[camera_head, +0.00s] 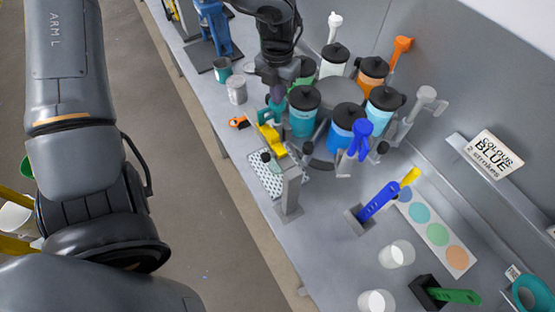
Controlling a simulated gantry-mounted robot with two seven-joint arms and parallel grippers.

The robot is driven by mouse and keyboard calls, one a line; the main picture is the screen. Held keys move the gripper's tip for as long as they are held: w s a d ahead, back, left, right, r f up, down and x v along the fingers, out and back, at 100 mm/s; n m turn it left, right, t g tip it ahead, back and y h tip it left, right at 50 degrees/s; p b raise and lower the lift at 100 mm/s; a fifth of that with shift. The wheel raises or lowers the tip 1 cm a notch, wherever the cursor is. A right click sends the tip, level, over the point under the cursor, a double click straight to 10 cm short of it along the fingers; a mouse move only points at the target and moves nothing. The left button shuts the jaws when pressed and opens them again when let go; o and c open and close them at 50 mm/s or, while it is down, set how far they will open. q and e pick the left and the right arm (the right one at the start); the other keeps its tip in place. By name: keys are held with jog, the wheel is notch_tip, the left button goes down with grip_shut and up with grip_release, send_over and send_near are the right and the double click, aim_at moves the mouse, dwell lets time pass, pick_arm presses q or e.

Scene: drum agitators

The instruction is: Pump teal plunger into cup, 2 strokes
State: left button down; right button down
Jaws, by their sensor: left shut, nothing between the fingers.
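The teal drum (302,118) with a black lid stands at the front of a round carousel. A small teal part (276,107), perhaps its plunger, shows left of it below a dark purple-grey knob. My left gripper (279,88) comes down from the top and is shut just above this part; whether they touch cannot be told. A grey cup (237,90) and a teal cup (222,70) stand to its left. Two whitish cups (397,254) (377,301) stand at the lower right. No cup shows on the perforated tray (265,177). My right gripper is not in view.
Blue (345,128), light-blue, orange, green and white drums crowd the carousel. A grey post (289,190) and yellow bracket (270,138) stand before it. A blue-handled tool (378,202) stands right.

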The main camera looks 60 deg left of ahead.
pick_arm(q)
jog(key=shift+r+p, duration=2.1)
jog(key=shift+r, duration=0.75)
jog(key=shift+r, duration=0.1)
notch_tip(320, 180, up, 6)
jog(key=p, duration=0.4)
jog(key=shift+p, duration=0.4)
